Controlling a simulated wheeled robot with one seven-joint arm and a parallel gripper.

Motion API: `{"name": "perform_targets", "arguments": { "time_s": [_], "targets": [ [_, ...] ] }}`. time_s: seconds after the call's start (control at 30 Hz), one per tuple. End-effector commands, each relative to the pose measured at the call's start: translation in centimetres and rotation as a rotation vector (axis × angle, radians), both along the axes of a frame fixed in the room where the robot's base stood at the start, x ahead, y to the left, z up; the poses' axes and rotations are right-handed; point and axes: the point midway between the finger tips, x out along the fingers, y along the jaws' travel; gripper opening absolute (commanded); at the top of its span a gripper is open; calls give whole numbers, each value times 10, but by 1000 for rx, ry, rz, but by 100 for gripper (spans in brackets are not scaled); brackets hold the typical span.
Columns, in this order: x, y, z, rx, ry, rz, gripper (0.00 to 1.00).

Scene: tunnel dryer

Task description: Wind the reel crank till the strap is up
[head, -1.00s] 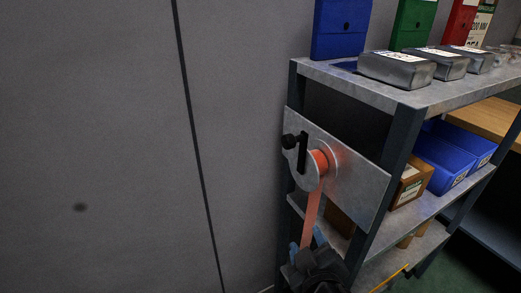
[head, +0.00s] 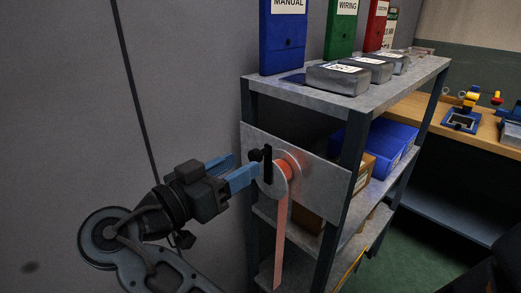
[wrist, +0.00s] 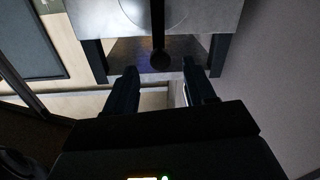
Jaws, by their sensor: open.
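The reel (head: 276,183) is a grey disc with orange strap wound behind it, mounted on a metal plate (head: 325,182) at the shelf's end. The orange strap (head: 282,235) hangs down from the reel in a long length. My gripper (head: 246,165) has blue fingers, open, at the left of the knob. In the wrist view, the knob (wrist: 160,61) shows between and just beyond the open fingertips (wrist: 159,68); I cannot tell whether they touch it.
The grey shelf rack (head: 300,96) carries binders, metal boxes (head: 338,77) and blue bins (head: 385,145). A grey wall (head: 60,120) stands close at left. A wooden workbench (head: 440,115) is at the back right. Green floor (head: 410,225) shows right of the rack.

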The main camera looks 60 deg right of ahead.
Motion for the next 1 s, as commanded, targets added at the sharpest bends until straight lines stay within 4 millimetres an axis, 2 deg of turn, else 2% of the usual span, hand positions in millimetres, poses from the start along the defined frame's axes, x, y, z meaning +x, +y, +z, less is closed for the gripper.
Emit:
{"name": "perform_targets", "arguments": {
  "time_s": [0.3, 0.5, 0.87, 1.0],
  "targets": [
    [-11, -47, 2, 0, 4, -1, 55],
    [-15, -66, 1, 1, 2, 2, 55],
    [-16, -71, 0, 0, 3, 3, 54],
    [-16, -71, 0, 0, 3, 3, 40]
  ]
}}
